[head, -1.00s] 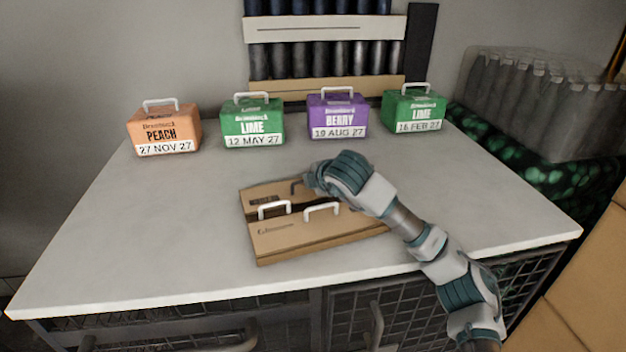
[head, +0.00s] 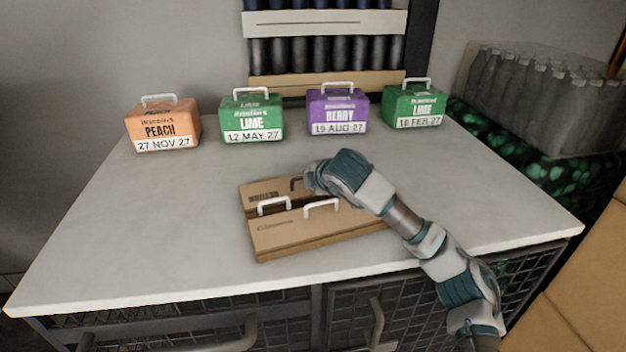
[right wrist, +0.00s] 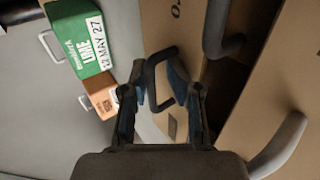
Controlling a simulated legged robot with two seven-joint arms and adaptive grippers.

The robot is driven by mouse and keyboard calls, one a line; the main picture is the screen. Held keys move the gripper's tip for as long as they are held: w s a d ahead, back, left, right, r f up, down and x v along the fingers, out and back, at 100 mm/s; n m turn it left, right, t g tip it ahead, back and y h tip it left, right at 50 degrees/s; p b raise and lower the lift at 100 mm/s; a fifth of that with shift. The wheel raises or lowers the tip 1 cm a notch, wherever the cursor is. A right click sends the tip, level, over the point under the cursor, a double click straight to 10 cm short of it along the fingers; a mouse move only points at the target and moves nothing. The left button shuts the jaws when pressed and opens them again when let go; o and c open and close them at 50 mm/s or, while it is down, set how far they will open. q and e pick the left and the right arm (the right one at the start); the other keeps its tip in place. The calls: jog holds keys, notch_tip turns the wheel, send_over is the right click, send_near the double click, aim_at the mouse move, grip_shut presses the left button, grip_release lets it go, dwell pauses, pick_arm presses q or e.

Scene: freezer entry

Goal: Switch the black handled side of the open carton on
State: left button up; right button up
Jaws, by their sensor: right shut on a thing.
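The open brown carton (head: 310,234) stands on the counter, with a dark gap between its back and front sides. A black handle (head: 296,183) is on the back side, and it also shows in the right wrist view (right wrist: 152,72). Two white handles (head: 322,203) stand up at the front side and the gap. My right gripper (head: 309,184) is at the black handle; in the right wrist view its fingers (right wrist: 164,100) are shut on the handle. The arm hides the carton's right part. My left gripper is not in view.
Orange peach (head: 160,130), green lime (head: 250,124), purple berry (head: 337,117) and another green lime (head: 412,110) carton line the counter's back. Wrapped bottles (head: 540,105) stand at right. The white counter (head: 150,230) is clear to the left.

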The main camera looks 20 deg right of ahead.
jog(key=shift+f, duration=0.1)
jog(key=shift+s+r, duration=0.2)
jog(key=shift+s, duration=0.05)
jog(key=v, duration=1.1)
jog(key=shift+r, duration=0.15)
jog(key=shift+d, duration=0.1)
